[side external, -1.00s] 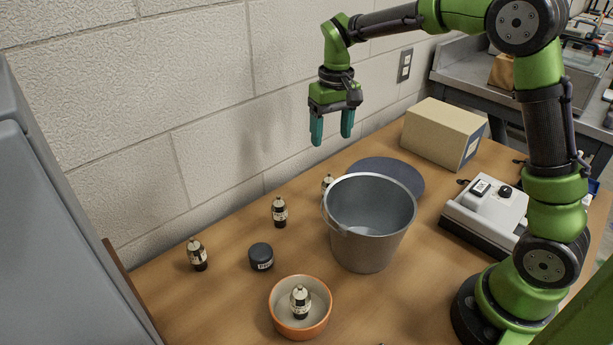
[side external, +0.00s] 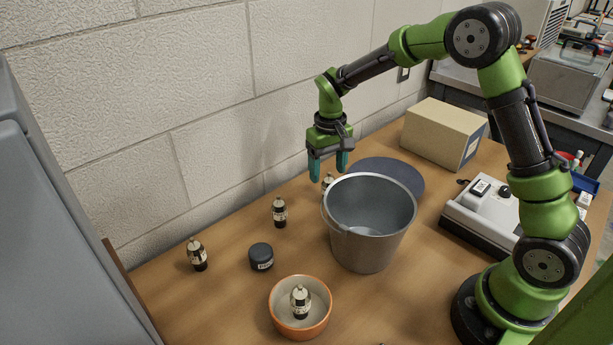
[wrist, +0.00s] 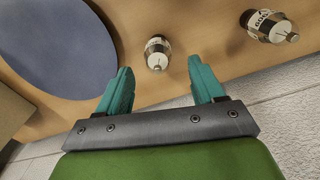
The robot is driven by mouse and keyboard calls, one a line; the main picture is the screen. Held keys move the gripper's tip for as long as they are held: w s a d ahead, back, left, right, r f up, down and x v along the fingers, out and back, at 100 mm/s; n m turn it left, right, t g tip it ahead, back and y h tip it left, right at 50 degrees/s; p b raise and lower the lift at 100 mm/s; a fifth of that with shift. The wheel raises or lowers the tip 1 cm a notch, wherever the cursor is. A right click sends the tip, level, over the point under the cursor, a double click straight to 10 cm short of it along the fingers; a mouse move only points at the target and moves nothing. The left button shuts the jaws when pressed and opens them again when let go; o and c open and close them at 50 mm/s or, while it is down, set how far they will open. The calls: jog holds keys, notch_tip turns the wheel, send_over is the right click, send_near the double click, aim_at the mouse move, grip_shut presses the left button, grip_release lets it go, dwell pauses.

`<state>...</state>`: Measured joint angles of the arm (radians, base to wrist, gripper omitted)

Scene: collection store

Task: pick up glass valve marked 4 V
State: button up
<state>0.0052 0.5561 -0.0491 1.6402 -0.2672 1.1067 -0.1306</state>
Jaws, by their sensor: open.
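Several small glass valves with dark bases and pale printed bands stand about the table; I cannot read a 4 V mark on any. One valve (side external: 327,182) stands behind the bucket, partly hidden by it. Other valves stand at the middle (side external: 279,213), at the left (side external: 198,255) and inside an orange bowl (side external: 300,302). My gripper (side external: 328,170) is open and empty above the valve behind the bucket.
A grey metal bucket (side external: 368,252) stands close in front of my gripper. A dark blue disc (side external: 398,170) lies behind it, with a cardboard box (side external: 440,135) beyond. A dark labelled jar (side external: 261,257) and a white device (side external: 485,212) also stand here. The block wall is close behind.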

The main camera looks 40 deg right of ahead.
jog(key=f, duration=0.5)
jog(key=shift+s, duration=0.2)
jog(key=c, duration=1.1)
